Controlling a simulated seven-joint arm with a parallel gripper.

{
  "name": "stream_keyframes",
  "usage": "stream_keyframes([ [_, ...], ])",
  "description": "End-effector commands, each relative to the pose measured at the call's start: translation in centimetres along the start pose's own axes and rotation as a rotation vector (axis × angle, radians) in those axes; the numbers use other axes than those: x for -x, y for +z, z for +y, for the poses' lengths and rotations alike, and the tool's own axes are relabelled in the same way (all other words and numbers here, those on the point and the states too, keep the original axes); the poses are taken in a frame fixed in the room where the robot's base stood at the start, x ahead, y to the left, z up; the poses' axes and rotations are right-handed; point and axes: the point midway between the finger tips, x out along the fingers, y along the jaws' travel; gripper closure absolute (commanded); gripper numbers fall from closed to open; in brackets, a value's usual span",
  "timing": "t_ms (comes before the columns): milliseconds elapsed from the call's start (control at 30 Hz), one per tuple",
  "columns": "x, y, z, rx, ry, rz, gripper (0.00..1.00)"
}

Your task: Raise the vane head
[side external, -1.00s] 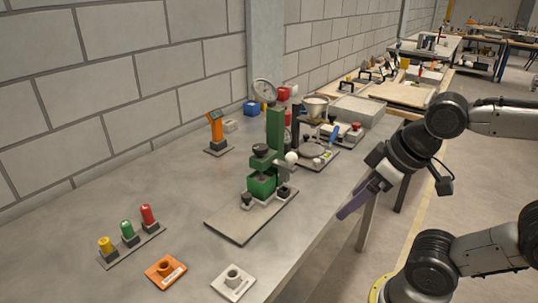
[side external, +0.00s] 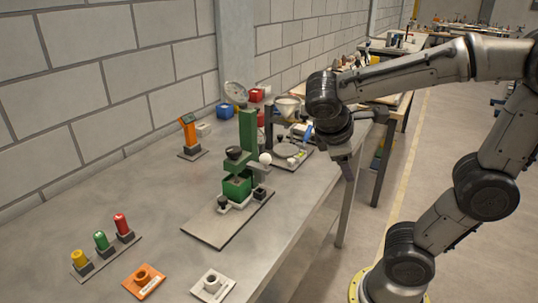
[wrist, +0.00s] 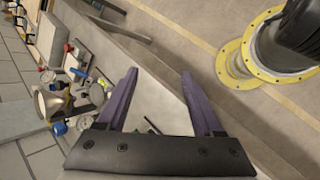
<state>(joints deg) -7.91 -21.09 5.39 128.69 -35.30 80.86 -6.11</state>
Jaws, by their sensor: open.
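A green stand (side external: 248,130) with an upright column is on a grey base plate (side external: 213,228) in the middle of the bench. Its green head (side external: 238,165) has a black cap on top and a white ball knob (side external: 265,158) on its right. I take this head to be the vane head; it sits low, over a green block (side external: 236,187). My gripper (side external: 348,174) is open and empty, right of the stand near the bench edge, pointing down and apart from it. Its purple fingers (wrist: 158,76) are spread in the wrist view. A small green and dark part shows between them, too hidden to name.
A funnel rig (side external: 288,108) stands behind the stand. An orange post (side external: 188,133) is at left. Yellow, green and red pegs (side external: 101,243) stand front left, with orange (side external: 143,281) and white (side external: 212,286) socketed plates near the front. Bench between is clear.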

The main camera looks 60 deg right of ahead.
Motion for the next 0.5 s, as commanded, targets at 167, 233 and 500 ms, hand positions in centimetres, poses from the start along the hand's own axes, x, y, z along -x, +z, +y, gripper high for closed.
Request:
stream_keyframes([
  [167,1.0,-4.1,3.5,0.243,0.221,-0.250,0.32],
  [233,1.6,-6.3,4.3,0.328,0.311,-0.329,0.32],
  [500,3.3,-16.6,3.0,0.624,0.651,-0.546,0.32],
])
